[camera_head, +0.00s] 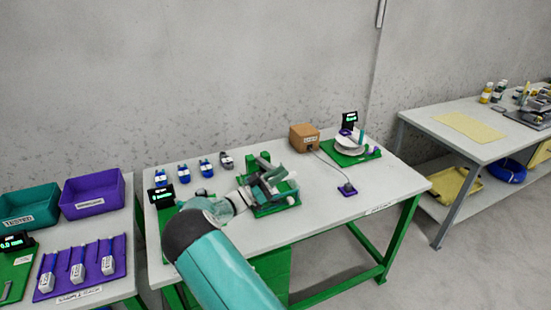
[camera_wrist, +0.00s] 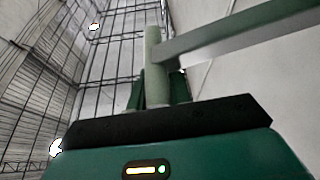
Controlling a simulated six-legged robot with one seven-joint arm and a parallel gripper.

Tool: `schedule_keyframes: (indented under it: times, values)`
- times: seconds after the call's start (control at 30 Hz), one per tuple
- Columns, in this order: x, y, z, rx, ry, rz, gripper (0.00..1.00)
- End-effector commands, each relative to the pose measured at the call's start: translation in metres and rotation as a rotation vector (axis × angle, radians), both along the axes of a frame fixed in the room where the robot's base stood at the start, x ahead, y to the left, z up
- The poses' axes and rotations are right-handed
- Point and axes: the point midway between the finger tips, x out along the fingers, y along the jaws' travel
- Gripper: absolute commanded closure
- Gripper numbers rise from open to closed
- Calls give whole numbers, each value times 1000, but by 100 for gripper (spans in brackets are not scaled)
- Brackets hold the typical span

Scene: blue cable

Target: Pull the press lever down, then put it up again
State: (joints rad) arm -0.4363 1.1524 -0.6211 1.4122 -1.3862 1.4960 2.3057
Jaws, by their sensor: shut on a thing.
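The press stands on a green base (camera_head: 270,209) near the middle of the white table in the head view. My gripper (camera_head: 268,186) is over the press and covers much of it. In the wrist view, my gripper (camera_wrist: 160,90) is shut on the pale green handle (camera_wrist: 153,50) of the press lever. A long grey-green lever bar (camera_wrist: 235,32) runs from the handle to the upper right. The exact finger contact is partly hidden. The lever's angle is hard to tell in the head view.
Several blue clamp-like items (camera_head: 205,168) stand behind and left of the press. A brown box (camera_head: 303,137) with a cable and a green station with white plates (camera_head: 351,146) are to the right. Purple (camera_head: 92,193) and teal bins (camera_head: 30,206) are on the left table.

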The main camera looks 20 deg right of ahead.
Motion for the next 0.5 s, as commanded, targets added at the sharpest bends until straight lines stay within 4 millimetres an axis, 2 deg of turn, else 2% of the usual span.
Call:
schedule_keyframes:
  times: [0.03, 0.2, 0.5]
  values:
    - [-4, -2, -9, -3, 6, -6, 100]
    - [-12, -3, -31, -5, 2, -8, 100]
    - [-19, -4, -49, -6, 0, -15, 100]
